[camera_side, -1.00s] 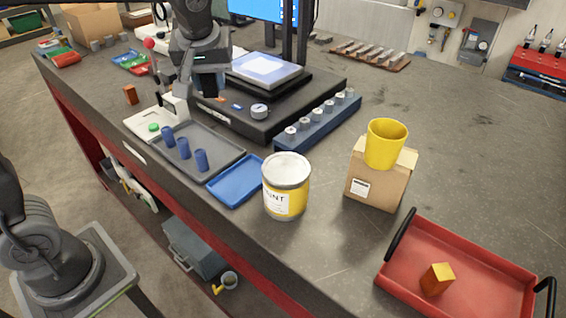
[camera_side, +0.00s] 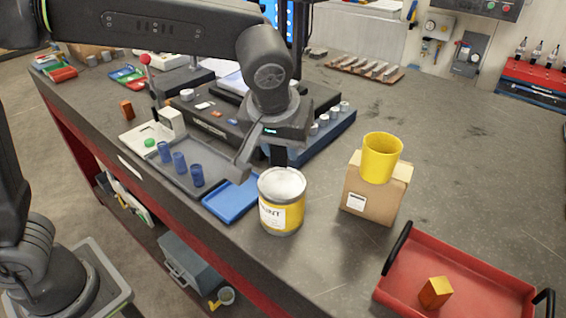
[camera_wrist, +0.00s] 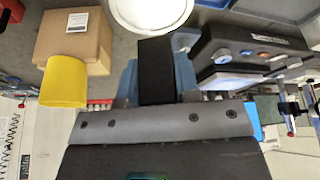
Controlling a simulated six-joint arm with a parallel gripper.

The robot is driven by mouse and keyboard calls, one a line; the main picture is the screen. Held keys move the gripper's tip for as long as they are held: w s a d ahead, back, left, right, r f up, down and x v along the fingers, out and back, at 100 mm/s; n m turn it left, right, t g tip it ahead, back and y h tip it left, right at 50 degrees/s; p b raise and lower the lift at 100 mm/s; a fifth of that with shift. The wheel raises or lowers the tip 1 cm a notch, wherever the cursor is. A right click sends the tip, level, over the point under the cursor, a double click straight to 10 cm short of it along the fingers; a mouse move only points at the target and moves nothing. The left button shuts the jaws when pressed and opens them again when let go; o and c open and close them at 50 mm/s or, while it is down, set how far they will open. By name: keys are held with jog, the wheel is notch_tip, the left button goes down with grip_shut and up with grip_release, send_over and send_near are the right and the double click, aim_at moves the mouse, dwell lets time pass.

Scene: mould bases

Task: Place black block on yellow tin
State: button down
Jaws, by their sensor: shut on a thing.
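The yellow tin (camera_side: 283,218) is a paint tin with a pale lid, upright near the bench's front edge. Its round lid also shows at the top of the wrist view (camera_wrist: 150,12). My gripper (camera_side: 263,160) is shut on the black block (camera_side: 279,156) just behind the tin in the side view. The block is dark and upright between the fingers, seen also in the wrist view (camera_wrist: 155,68). Its lower end is close to the lid's far rim; I cannot tell whether they touch. The gripper hides part of the block.
A yellow cup (camera_side: 381,157) stands on a cardboard box (camera_side: 369,204) right of the tin. A blue tray (camera_side: 229,201) and a grey tray with blue cylinders lie to its left. A red tray (camera_side: 477,273) holds an orange block (camera_side: 435,292).

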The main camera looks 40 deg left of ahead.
aim_at(283, 165)
jog(key=shift+d+f, duration=0.1)
jog(key=shift+f, duration=1.95)
jog(key=shift+f, duration=0.15)
jog(key=c, duration=0.8)
grip_release()
jog(key=shift+c, duration=0.2)
